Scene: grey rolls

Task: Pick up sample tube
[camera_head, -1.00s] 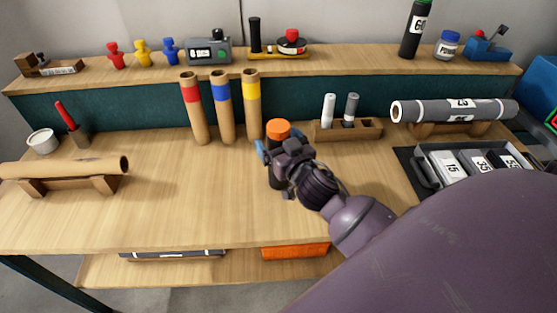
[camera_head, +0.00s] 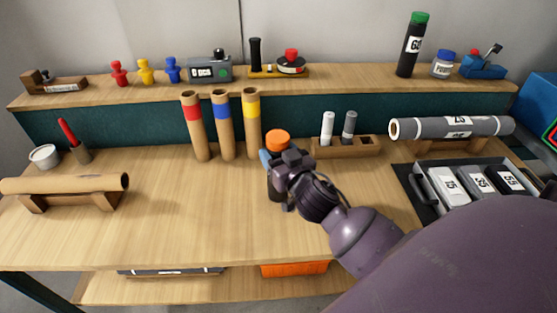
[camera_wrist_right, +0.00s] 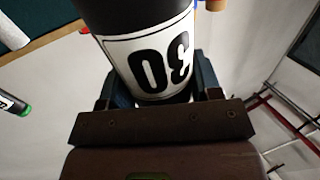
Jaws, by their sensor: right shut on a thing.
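The sample tube is a black cylinder with an orange cap (camera_head: 278,138), upright over the middle of the workbench. In the right wrist view its black body with a white label reading 30 (camera_wrist_right: 158,62) fills the top centre. My right gripper (camera_head: 272,160) is shut around the tube's upper body, just below the cap. The jaws and wrist hide part of the tube. I cannot tell whether its base touches the bench. My left gripper is not in view.
Cardboard tubes with red, blue and yellow bands (camera_head: 222,125) stand behind and left. A marker holder (camera_head: 345,147) is close behind and right. A grey roll (camera_head: 450,128) and a tray of numbered packs (camera_head: 428,195) lie right.

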